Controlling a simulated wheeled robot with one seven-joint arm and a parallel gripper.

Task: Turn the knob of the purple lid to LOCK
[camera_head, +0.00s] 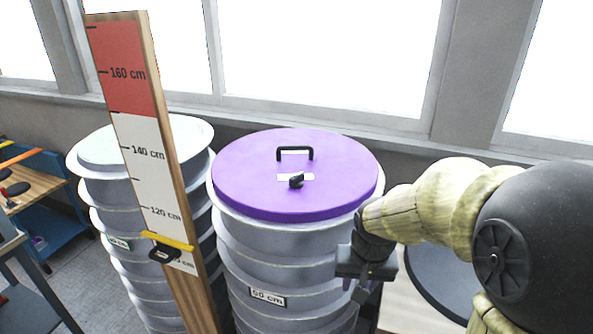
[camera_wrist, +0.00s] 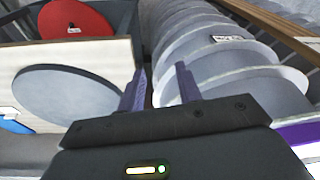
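The purple lid (camera_head: 245,185) lies on top of a tall grey ribbed stack of moulds (camera_head: 265,260). A small black knob (camera_head: 296,181) sits near the middle of the lid, in front of a white label strip whose writing is too small to read. A black handle (camera_head: 295,152) stands behind the knob. My gripper (camera_head: 362,293) hangs beside the stack, right of the lid and lower in the picture. In the wrist view my gripper (camera_wrist: 160,85) has its two fingers apart with nothing between them. A sliver of purple, likely the lid (camera_wrist: 302,133), shows at that view's right edge.
A wooden measuring post (camera_head: 165,165) with a yellow slider (camera_head: 166,241) stands in front, left of the lid. A second grey stack (camera_head: 95,175) is behind it. Windows line the back. The wrist view shows a red disc (camera_wrist: 75,20) and a grey disc (camera_wrist: 70,95).

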